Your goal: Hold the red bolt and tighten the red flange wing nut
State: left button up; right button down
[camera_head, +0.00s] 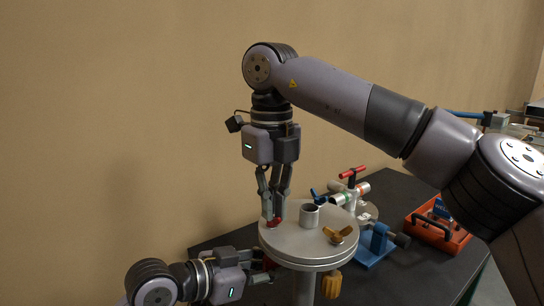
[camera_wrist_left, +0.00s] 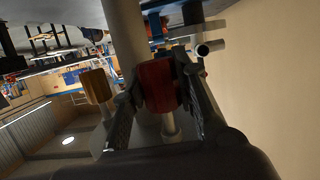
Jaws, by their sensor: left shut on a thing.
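The red flange wing nut (camera_head: 274,223) sits at the left edge of the round grey flange (camera_head: 330,243). It is mostly hidden by my right gripper (camera_head: 272,217), which points straight down at it. The fingertips are close together at the nut, but whether they press on it is not clear. My left gripper (camera_head: 262,265) reaches in from the left below the flange. It is shut on the red bolt (camera_wrist_left: 160,86), whose red head lies between its two fingers in the left wrist view. The bolt shows only slightly in the head view.
A grey pipe stub (camera_head: 309,216) stands mid-flange. A yellow wing nut (camera_head: 338,235) sits to its right, and a yellow bolt head (camera_head: 331,284) hangs below. Right of the flange are a blue vise (camera_head: 377,243), valve piping (camera_head: 351,192) and an orange toolbox (camera_head: 438,234) on the dark table (camera_head: 408,283).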

jog(key=shift+r+m, duration=0.1)
jog(key=shift+m, duration=0.2)
jog(key=m, duration=0.4)
jog(key=shift+m, duration=0.3)
jog(key=c, duration=1.8)
grip_release()
jog(key=shift+c, duration=0.2)
jog(key=shift+r, duration=2.2)
pick_arm(q)
jog(key=o, duration=1.2)
jog(key=shift+c, duration=0.2)
